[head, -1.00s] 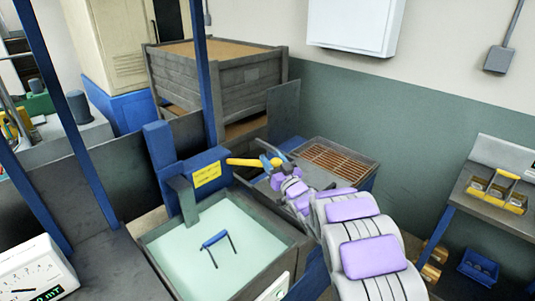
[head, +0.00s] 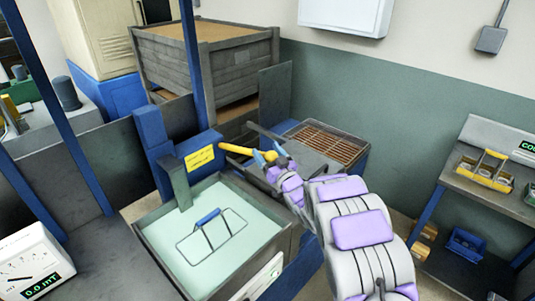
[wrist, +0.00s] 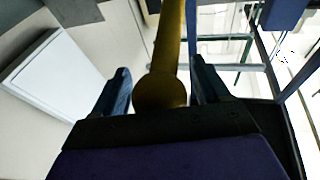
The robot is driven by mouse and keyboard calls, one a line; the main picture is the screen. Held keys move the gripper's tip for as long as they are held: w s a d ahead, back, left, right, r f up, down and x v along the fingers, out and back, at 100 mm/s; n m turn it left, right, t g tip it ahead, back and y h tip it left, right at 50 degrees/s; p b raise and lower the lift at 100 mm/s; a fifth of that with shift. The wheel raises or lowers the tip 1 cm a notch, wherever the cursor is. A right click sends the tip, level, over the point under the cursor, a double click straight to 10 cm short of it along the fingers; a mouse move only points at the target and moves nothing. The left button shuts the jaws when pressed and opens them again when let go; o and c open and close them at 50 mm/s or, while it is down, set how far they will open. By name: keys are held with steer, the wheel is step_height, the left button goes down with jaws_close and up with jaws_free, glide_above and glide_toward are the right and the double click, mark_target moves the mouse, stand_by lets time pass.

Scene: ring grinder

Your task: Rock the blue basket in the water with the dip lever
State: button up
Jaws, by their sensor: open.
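The blue-handled basket (head: 208,216) sits in the pale water of the dip tank (head: 268,243); its blue handle and wire rim show, and the rest is under water or hidden. The yellow dip lever (head: 236,149) sticks out rightward from the blue post with the yellow label. My gripper (head: 265,158) is at the lever's right end. In the wrist view, the lever (wrist: 171,45) runs between the two separated blue fingers of my gripper (wrist: 160,82). The fingers are open around the lever, with visible gaps on both sides.
A grated box (head: 328,142) stands behind my arm. A grey meter (head: 30,265) is at the lower left. A wooden crate (head: 205,65) is at the back, and a bench with a yellow tray (head: 484,168) is at the right. A thin blue upright (head: 190,65) rises behind the tank.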

steer(key=p+v, duration=0.2)
steer(key=v, duration=1.5)
steer(key=shift+f, duration=0.2)
steer(key=shift+s+d+p, duration=0.1)
steer(key=shift+s+p, duration=0.05)
steer(key=shift+p, duration=0.15)
